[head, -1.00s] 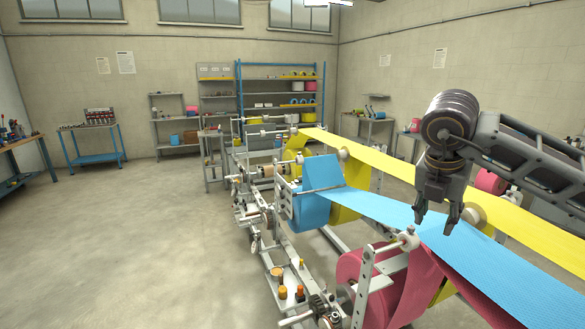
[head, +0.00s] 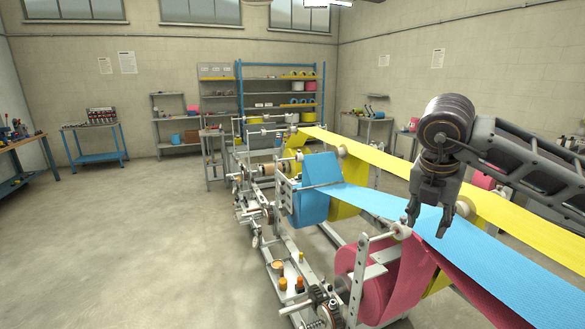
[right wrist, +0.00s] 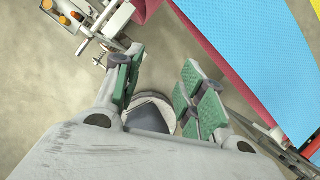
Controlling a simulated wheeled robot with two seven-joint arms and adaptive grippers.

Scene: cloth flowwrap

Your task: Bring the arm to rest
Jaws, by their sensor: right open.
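My right gripper (head: 427,221) shows in the head view at the right, with its fingers pointing down in front of the blue cloth web. In the right wrist view, its green-padded fingers (right wrist: 165,95) stand apart with nothing between them. My own grey base part shows below and between them. The blue cloth (head: 376,203) runs from its roll toward the lower right, and it also shows in the right wrist view (right wrist: 265,45). The pink cloth roll (head: 370,285) is below the gripper. The yellow cloth (head: 400,170) runs behind. My left gripper is not in view.
The machine frame (head: 291,240) carries the rolls and rollers, with small orange-capped bottles (head: 299,284) on its tray. A blue workbench (head: 94,143) and a shelf rack (head: 280,90) stand by the walls. The floor at the left is clear.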

